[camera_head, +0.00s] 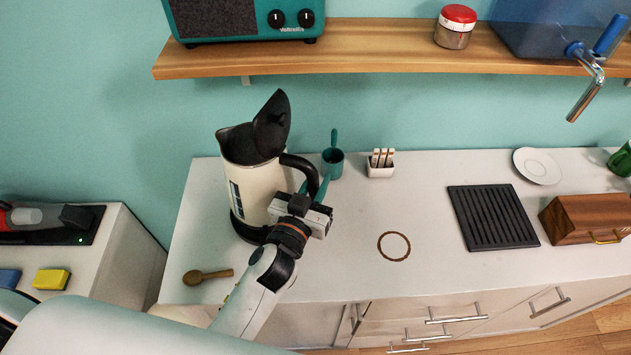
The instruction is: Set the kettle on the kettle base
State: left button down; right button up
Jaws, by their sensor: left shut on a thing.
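The cream kettle (252,182) stands upright at the left end of the white counter, with its black lid (272,124) tilted open and its spout to the left. Its black handle (304,166) is on the right side. My left gripper (315,190) is shut on the lower part of this handle, its green fingertips around it. A black band (240,229) shows at the kettle's foot. I cannot tell whether this is the kettle's own bottom or the kettle base under it, partly hidden by my arm. My right gripper is not in view.
A teal cup (332,164) and a small white holder (380,168) stand behind. A wooden spoon (207,276) lies front left. A brown ring (393,246), a black slatted mat (492,217) and a wooden box (585,219) are right. A wooden shelf (370,50) hangs above.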

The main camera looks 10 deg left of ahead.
pick_arm(q)
jog(key=shift+f+b, duration=1.05)
jog(key=shift+f, duration=0.25)
dwell(0.4)
jog(key=shift+f+b, duration=0.45)
jog(key=shift+f, duration=0.2)
dwell(0.4)
jog(key=c, duration=1.5)
grip_release()
jog(key=shift+c, duration=0.2)
jog(key=s+a, duration=0.1)
jog(key=s, duration=1)
jog(key=shift+a+b, duration=0.3)
jog(key=shift+b, duration=0.15)
jog(key=shift+f, duration=0.1)
